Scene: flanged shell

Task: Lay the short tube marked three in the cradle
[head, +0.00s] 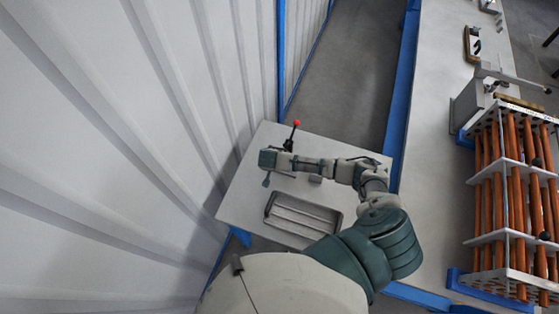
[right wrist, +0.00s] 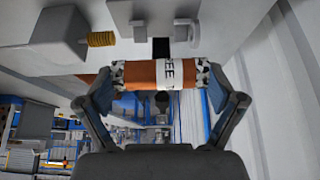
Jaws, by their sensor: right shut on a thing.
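The short tube (right wrist: 145,75) is copper-coloured with a white label band, on which the letters "EE" show. My right gripper (right wrist: 160,76) is shut on it, one finger at each end, and the tube lies level across the jaws in the right wrist view. In the head view my right gripper (head: 269,167) is over the small table, left of the red-knobbed lever's base; the tube cannot be made out there. Past the tube is a pale fitting (right wrist: 150,22) with a dark slot below it. I cannot tell whether this is the cradle. My left gripper is not in view.
The small pale table (head: 240,200) bears a shallow metal tray (head: 303,232) and a lever with a red knob (head: 297,124). A grey block with a brass threaded end (right wrist: 102,39) shows in the wrist view. A corrugated wall (head: 110,130) stands left; a rack of copper tubes (head: 515,160) stands right.

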